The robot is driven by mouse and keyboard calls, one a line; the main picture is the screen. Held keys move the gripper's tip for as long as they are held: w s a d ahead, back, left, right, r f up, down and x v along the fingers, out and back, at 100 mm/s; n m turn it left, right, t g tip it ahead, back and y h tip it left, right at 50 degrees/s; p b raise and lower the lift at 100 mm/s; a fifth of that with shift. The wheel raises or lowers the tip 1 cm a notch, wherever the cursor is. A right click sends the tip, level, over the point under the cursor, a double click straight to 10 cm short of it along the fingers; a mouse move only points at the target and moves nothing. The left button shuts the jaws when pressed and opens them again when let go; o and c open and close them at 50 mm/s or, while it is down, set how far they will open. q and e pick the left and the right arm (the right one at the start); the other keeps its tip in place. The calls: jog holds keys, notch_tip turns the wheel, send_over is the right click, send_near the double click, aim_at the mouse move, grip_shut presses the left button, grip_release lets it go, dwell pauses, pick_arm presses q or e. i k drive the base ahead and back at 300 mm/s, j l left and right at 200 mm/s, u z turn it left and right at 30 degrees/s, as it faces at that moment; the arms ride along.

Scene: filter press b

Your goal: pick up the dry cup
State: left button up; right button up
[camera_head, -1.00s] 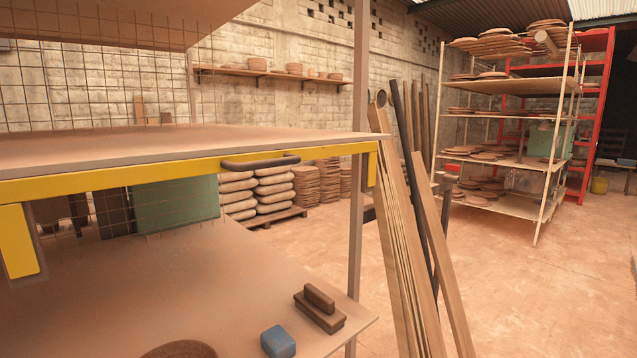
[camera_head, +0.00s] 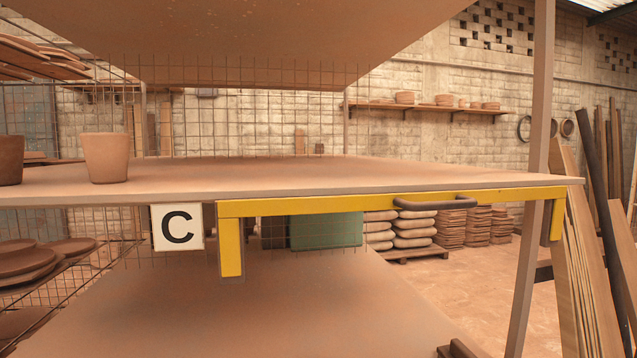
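Two cups stand upright on the upper shelf board (camera_head: 300,177) at the left. One is a lighter, pinkish-tan cup (camera_head: 106,158). The other is a darker brown cup (camera_head: 9,160), cut off by the left picture edge. The lighter colour looks like the drier clay. Neither of my grippers is in view, and nothing touches the lighter cup.
A yellow frame (camera_head: 330,202) with a dark handle (camera_head: 436,202) runs along the shelf's front edge. A sign marked C (camera_head: 178,227) hangs below. A metal post (camera_head: 535,150) rises at the right. Wire mesh closes the back. The shelf is bare right of the cups.

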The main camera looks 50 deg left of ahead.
aim_at(106, 154)
jog(key=u, duration=2.75)
